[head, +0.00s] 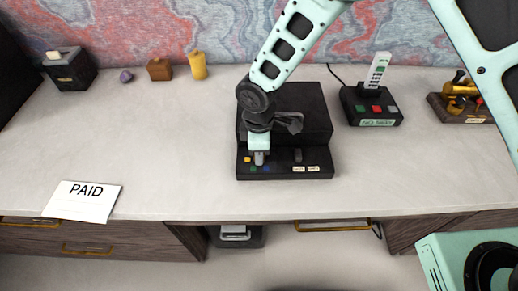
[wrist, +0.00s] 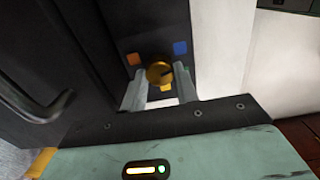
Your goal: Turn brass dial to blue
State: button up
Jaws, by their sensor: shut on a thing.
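The brass dial (wrist: 158,72) shows in the wrist view on the dark front panel of a black machine (head: 312,126). In the head view the gripper hides the dial.
The machine's panel also has a dark knob (head: 298,156) and pale labels. A phone stand (head: 372,107) with coloured buttons is to the right, a brass-topped item (head: 465,103) farther right. A PAID card (head: 83,201) lies front left. The desk between is clear.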

jog(key=shift+n, duration=1.5)
jog(key=o, duration=1)
notch_tip(320, 180, up, 18)
jog(key=shift+f+b, duration=0.25)
jog(key=shift+b, duration=0.25)
jog(key=s+d+r+m, duration=0.1)
jog(key=s+d+m, duration=0.3)
jog(key=s, duration=0.2)
jog(key=s+d+r+m, duration=0.2)
jog(key=s+d+m, duration=0.2)
jog(key=s, duration=0.3)
jog(key=s+d+r+m, duration=0.1)
jog(key=s+d+m, duration=0.4)
jog(key=s, duration=0.2)
jog(key=shift+s+d+r+y, duration=0.2)
jog(key=shift+d+y, duration=0.1)
jog(key=shift+d, duration=0.1)
